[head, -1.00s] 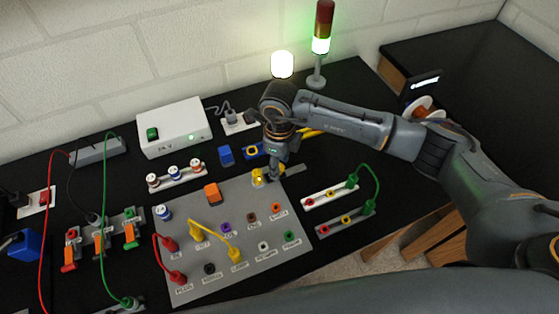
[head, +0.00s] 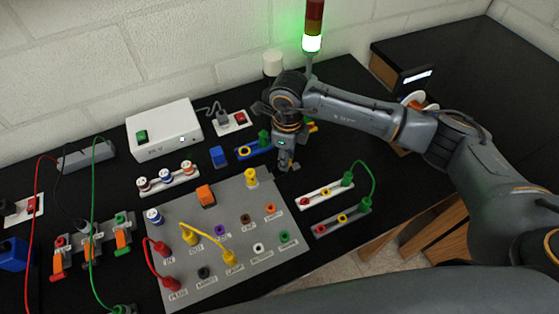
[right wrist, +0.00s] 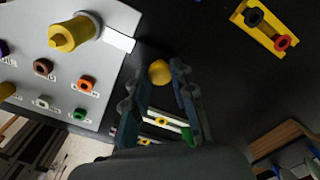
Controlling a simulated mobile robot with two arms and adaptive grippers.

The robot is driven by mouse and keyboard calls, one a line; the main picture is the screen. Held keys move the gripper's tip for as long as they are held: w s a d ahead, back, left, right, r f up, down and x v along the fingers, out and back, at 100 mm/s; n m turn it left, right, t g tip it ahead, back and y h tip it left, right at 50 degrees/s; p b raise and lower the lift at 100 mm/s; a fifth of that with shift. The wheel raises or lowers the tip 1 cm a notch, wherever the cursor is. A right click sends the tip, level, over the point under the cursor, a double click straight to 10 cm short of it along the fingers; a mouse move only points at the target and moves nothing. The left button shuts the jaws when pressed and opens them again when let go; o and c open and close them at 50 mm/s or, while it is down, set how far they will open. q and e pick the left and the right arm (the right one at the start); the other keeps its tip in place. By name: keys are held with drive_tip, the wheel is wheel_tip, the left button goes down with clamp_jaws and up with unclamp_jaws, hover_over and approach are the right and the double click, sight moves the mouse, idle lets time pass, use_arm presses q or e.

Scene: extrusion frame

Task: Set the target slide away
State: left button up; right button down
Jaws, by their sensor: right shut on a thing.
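My right gripper (head: 288,168) is just right of the grey panel (head: 175,295), over the black bench top. In the right wrist view its fingers (right wrist: 165,78) are closed around a small rounded yellow thing (right wrist: 159,72), mostly hidden; I cannot tell whether this is the target slide. A yellow knob (head: 251,177) stands on the panel's far right corner, left of the gripper and apart from it. It also shows in the right wrist view (right wrist: 72,33), with a pale strip (right wrist: 118,40) beside it. My left gripper is out of view.
Two socket strips with a green cable, one white (head: 325,195) and one grey (head: 342,219), lie right of the panel. A signal tower (head: 313,42) shows green. Bench to the right is mostly clear.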

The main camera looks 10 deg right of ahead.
drive_tip(key=c, duration=1.1)
unclamp_jaws()
drive_tip(key=shift+a, duration=0.1)
drive_tip(key=shift+r, duration=0.15)
wheel_tip(320, 180, up, 12)
drive_tip(key=shift+f, duration=0.2)
